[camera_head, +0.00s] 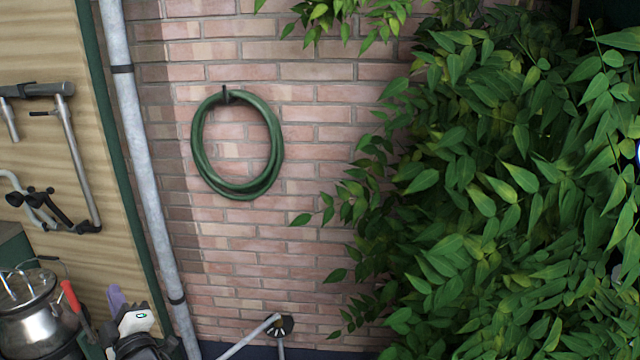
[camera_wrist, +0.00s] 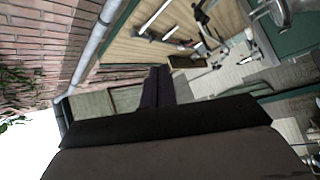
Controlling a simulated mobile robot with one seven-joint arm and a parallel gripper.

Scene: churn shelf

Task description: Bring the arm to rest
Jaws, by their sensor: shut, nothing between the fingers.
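My gripper (camera_wrist: 157,72) shows in the wrist view as two dark fingers close together, beyond the wide dark edge of its body. It is shut, with nothing seen between the fingers. The fingers point toward the wooden panel and the paved floor, and no object touches them. In the head view I cannot make out the gripper for certain.
A brick wall (camera_head: 330,230) bears a coiled green hose (camera_head: 236,190). A grey downpipe (camera_head: 145,160) runs beside a wooden panel (camera_head: 50,60) with hanging metal tools. A metal churn (camera_head: 35,312) stands lower left. Dense leaves (camera_head: 500,190) fill the right.

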